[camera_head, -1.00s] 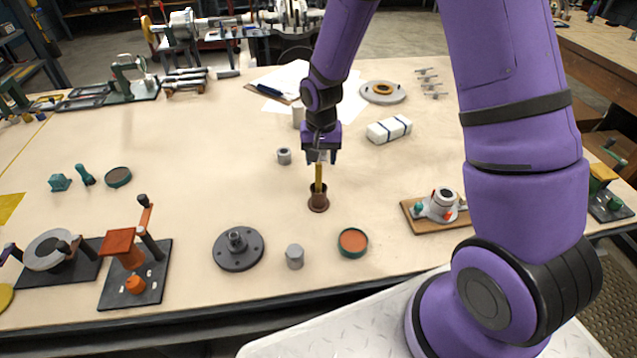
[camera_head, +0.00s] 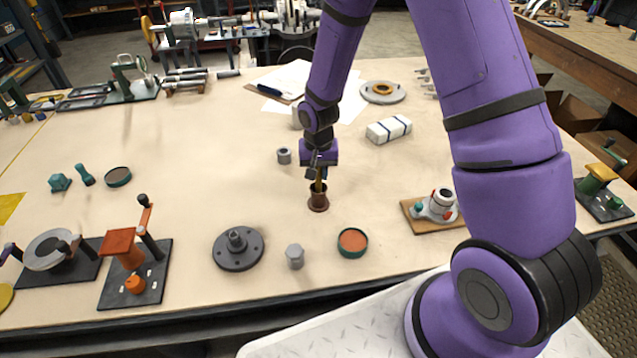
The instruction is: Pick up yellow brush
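The yellow brush (camera_head: 319,187) stands upright in a small brown cup (camera_head: 318,203) near the middle of the table. Only a short part of its yellow handle shows above the cup's rim. My gripper (camera_head: 317,175) points down from above, with its fingers at the upper part of the handle. The fingers are small and overlap the handle in this view, so I cannot tell whether they are closed on it.
A grey cylinder (camera_head: 284,156) stands just left of my gripper. A dark flanged disc (camera_head: 238,250), a grey hex piece (camera_head: 295,256) and an orange-filled tin (camera_head: 352,242) lie in front. A white wrapped block (camera_head: 389,129) lies behind right. Table left of the cup is mostly clear.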

